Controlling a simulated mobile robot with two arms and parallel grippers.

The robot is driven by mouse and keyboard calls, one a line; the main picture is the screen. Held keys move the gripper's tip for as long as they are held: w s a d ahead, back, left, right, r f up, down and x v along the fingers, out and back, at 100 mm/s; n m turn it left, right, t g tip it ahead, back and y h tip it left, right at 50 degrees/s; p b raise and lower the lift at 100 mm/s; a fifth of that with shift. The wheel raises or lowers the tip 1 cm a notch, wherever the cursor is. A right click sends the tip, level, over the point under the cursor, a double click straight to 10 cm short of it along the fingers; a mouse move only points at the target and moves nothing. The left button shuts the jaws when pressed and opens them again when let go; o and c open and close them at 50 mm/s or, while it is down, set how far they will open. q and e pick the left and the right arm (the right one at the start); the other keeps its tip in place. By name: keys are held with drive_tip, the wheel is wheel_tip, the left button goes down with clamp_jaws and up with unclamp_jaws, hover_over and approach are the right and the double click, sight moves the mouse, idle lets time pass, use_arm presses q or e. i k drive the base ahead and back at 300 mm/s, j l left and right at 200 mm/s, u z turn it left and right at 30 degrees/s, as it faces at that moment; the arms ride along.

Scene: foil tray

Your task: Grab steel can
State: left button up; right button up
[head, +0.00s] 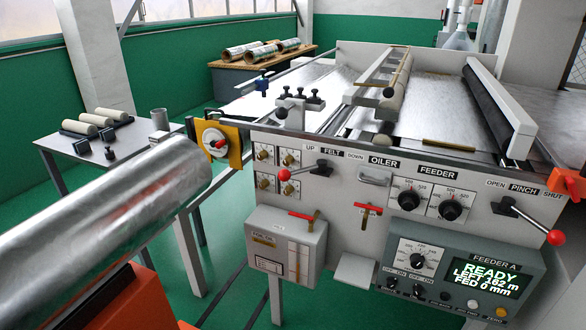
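A small grey cylindrical can (159,120), which looks like the steel can, stands upright on the grey side table (68,152) at the left. Neither of my grippers can be made out in the head view, so nothing shows near the can.
A big shiny foil roll (110,230) fills the lower left foreground, in front of the side table. Several cream rollers (80,127) and black blocks share that table. The feeder machine (335,150) with levers and knobs stands to the right. Green floor shows between.

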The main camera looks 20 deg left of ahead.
sight(160, 118)
drive_tip(key=k+u, duration=0.15)
drive_tip(key=u, duration=3.1)
drive_tip(key=i+j+u, duration=0.3)
drive_tip(key=j, duration=0.25)
drive_tip(key=i+j+u, duration=0.15)
drive_tip(key=j+u, duration=0.2)
drive_tip(key=j, duration=0.15)
drive_tip(key=i+j+u, duration=0.3)
drive_tip(key=j, duration=0.15)
drive_tip(key=i+j+u, duration=0.3)
drive_tip(key=i+j+z, duration=0.15)
drive_tip(key=i, duration=0.25)
drive_tip(key=i+j+z, duration=0.1)
drive_tip(key=i, duration=0.3)
drive_tip(key=i+j+z, duration=0.15)
drive_tip(key=i, duration=0.25)
drive_tip(key=i+l+z, duration=0.2)
drive_tip(key=i+z, duration=0.3)
drive_tip(key=i, duration=0.15)
drive_tip(key=i+z, duration=0.5)
drive_tip(key=i, duration=0.2)
drive_tip(key=i+j+z, duration=0.35)
drive_tip(key=i+z, duration=0.15)
drive_tip(key=i, duration=0.15)
drive_tip(key=i+l+z, duration=0.25)
drive_tip(key=z, duration=0.15)
drive_tip(key=i+l+z, duration=0.1)
drive_tip(key=i+z, duration=1.1)
drive_tip(key=i+j+z, duration=0.2)
drive_tip(key=z, duration=0.2)
